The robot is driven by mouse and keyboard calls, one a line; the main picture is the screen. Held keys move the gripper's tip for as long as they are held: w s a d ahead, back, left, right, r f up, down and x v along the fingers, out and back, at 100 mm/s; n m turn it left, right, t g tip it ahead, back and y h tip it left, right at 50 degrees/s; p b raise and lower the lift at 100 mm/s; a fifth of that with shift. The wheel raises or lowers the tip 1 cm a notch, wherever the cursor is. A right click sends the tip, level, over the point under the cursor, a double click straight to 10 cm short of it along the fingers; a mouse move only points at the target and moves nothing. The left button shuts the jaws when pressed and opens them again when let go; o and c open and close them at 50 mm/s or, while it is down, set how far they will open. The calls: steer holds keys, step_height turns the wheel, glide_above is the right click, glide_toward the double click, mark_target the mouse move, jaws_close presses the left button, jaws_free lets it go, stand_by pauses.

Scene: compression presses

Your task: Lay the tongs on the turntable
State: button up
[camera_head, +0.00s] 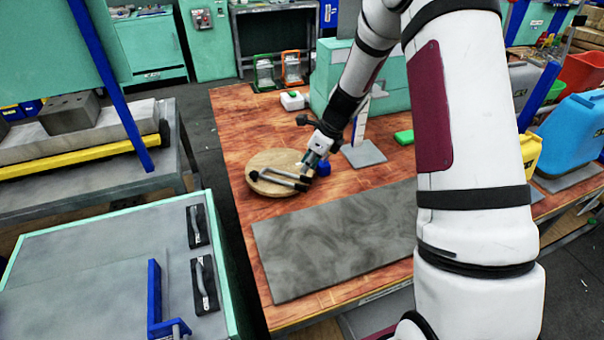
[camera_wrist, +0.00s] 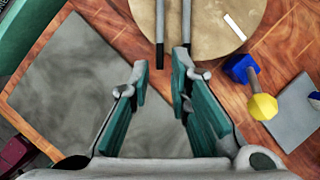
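The tongs (camera_head: 280,179) are two slim grey arms with dark ends. They lie across the round wooden turntable (camera_head: 262,160), dark ends towards my gripper. In the wrist view the tongs (camera_wrist: 160,22) stretch over the turntable (camera_wrist: 222,36) from the top edge of the picture. My gripper (camera_head: 312,162) is low at the turntable's right edge. In the wrist view my gripper (camera_wrist: 160,62) has its fingers spread apart. One dark end shows in the gap; the other overlaps the right fingertip, and I cannot tell whether they touch.
A blue and yellow dumbbell-shaped object (camera_wrist: 249,87) stands close to the turntable. A large grey slab (camera_head: 335,240) lies in front on the wooden table. A green block (camera_head: 404,137) and a grey plate (camera_head: 364,154) lie further right. A white strip (camera_wrist: 235,27) is on the turntable.

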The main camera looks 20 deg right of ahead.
steer(key=s+a+r+n, duration=0.3)
steer(key=s+r+n, duration=0.3)
steer(key=r, duration=0.5)
steer(key=s+a+r+n, duration=0.3)
steer(key=s+r+n, duration=0.4)
steer(key=r, duration=0.3)
steer(key=s+r+n+t+h, duration=0.1)
steer(key=s+r+n, duration=0.2)
steer(key=s+n, duration=0.4)
steer(key=s+r+n+t+h, duration=0.1)
steer(key=s+r+n, duration=0.3)
steer(key=s, duration=0.9)
steer(key=n+h, duration=0.1)
steer(key=n, duration=0.2)
steer(key=shift+d, duration=0.25)
steer(key=shift+o, duration=0.2)
steer(key=shift+w, duration=0.1)
